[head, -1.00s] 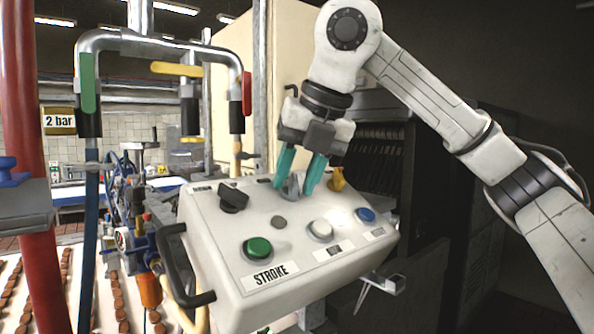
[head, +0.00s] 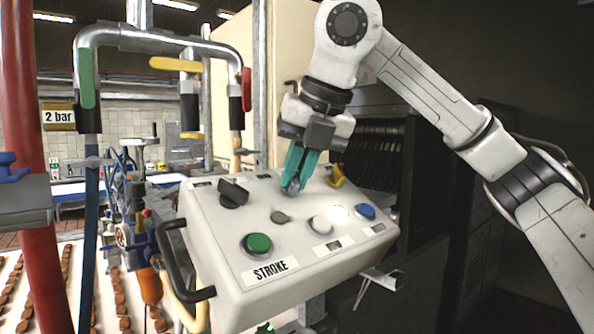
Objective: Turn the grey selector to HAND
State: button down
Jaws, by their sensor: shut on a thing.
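The grey selector (head: 289,189) stands on the top face of a cream control box (head: 213,238), between a black selector and a yellow one. My gripper (head: 298,176) reaches down on it from above, its teal fingers close together. The fingers are shut on the grey selector and cover most of it; only its lower front end shows. The selector's label is hidden or too small to read, so I cannot tell its position.
The black selector (head: 233,193) is left of my fingers and the yellow selector (head: 336,176) close on the right. Green (head: 258,243), white (head: 320,225) and blue (head: 366,212) buttons sit in front. A black handle (head: 172,258) juts out on the left.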

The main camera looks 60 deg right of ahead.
jog(key=n+b, duration=0.1)
jog(key=n, duration=0.4)
jog(key=shift+n, duration=0.4)
jog(key=n, duration=0.5)
jog(key=shift+a+n+g+h, duration=0.15)
jog(key=shift+n+g+h, duration=0.15)
jog(key=shift+h, duration=0.1)
jog(key=c, duration=1.2)
grip_release()
